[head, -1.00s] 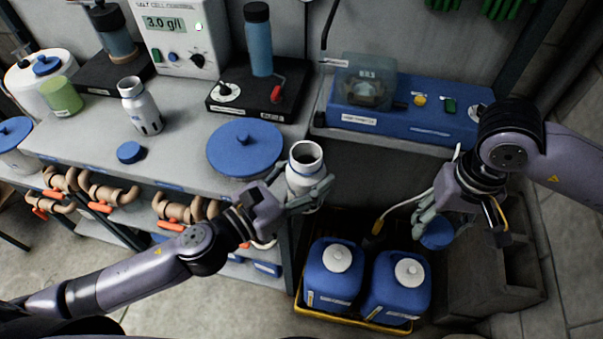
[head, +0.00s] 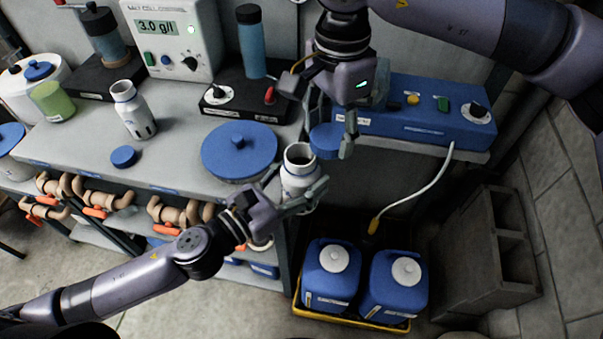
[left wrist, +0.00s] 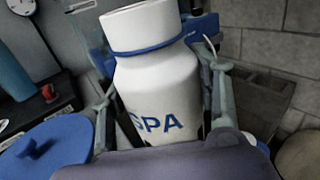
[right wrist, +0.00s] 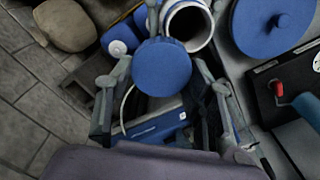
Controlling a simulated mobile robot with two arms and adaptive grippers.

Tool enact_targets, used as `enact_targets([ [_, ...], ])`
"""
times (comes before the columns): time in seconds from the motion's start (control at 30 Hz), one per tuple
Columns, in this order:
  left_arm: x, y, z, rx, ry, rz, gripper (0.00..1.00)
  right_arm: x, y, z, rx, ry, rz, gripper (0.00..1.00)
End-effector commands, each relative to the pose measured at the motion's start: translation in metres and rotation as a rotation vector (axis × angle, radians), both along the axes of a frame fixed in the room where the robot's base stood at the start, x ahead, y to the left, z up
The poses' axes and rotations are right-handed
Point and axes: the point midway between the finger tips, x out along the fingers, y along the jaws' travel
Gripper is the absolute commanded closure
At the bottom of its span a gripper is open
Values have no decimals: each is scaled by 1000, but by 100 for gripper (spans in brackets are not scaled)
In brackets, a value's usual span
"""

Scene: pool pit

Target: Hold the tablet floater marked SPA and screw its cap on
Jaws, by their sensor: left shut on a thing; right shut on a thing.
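The white tablet floater (head: 299,172) stands roughly upright, its open mouth up. In the left wrist view its blue SPA lettering (left wrist: 158,124) and blue neck ring show. My left gripper (head: 303,192) is shut around its body, off the front edge of the bench. My right gripper (head: 329,136) comes from above and is shut on a round blue cap (head: 326,143), just right of the floater's mouth. In the right wrist view the cap (right wrist: 162,67) lies beside the open mouth (right wrist: 190,24), overlapping its edge; the height between them cannot be told.
Another white floater (head: 133,112) and a loose blue cap (head: 124,156) are on the bench, with a large blue lid (head: 240,140). A blue control box (head: 420,128) stands behind my right gripper. Two blue jugs (head: 330,280) sit below in a yellow tray.

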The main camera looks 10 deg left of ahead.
Motion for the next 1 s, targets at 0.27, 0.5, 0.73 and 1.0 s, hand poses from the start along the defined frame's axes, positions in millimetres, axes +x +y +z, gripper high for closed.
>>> enact_targets([
  [0.27,0,0,1,-1,-2,0,94,-5,40,29,-2,-1,-190,66],
  [0.5,0,0,1,-1,-2,0,94,-6,43,31,-1,1,-208,66],
  [0.73,0,0,1,-1,-2,0,94,-6,43,29,-1,1,-206,66],
  [1.0,0,0,1,-1,-2,0,94,-6,42,9,-1,2,-206,66],
])
